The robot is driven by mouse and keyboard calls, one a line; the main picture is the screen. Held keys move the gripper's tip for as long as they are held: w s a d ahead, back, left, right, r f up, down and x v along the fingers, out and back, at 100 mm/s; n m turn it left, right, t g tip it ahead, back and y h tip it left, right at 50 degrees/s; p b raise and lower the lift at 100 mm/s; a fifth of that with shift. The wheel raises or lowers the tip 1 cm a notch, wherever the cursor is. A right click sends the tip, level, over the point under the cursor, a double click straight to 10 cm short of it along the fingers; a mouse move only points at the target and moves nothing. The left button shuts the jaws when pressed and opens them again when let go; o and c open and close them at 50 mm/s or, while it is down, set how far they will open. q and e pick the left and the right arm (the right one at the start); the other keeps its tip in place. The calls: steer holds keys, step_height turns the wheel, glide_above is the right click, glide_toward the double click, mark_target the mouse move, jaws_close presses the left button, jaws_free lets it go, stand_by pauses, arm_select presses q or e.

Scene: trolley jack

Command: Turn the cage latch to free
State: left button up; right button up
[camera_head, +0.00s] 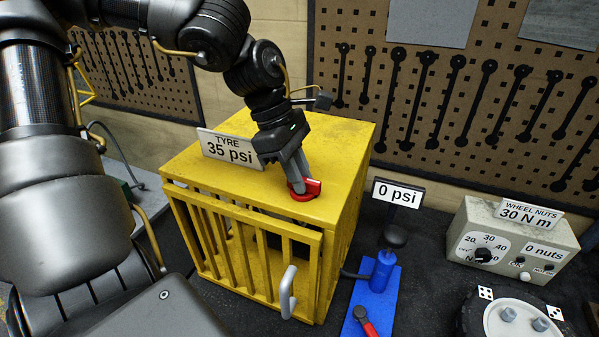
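The yellow cage (345,190) stands on the dark bench, with a barred door (240,250) in front and a grey handle (288,292) at the door's right side. The red cage latch (313,187) is on the cage's top near the front right edge. My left gripper (298,187) points down at the latch, its fingers at the red part. The fingers hide part of the latch, and I cannot tell whether they are closed on it. My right gripper is not in view.
A "TYRE 35 psi" sign (229,148) stands on the cage top. Right of the cage are a blue pump (384,270) with a "0 psi" sign (398,193), a wheel nut box (510,235) and a wheel (515,318). A pegboard (450,110) with tools is behind.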

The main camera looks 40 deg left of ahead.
arm_select(q)
jaws_close()
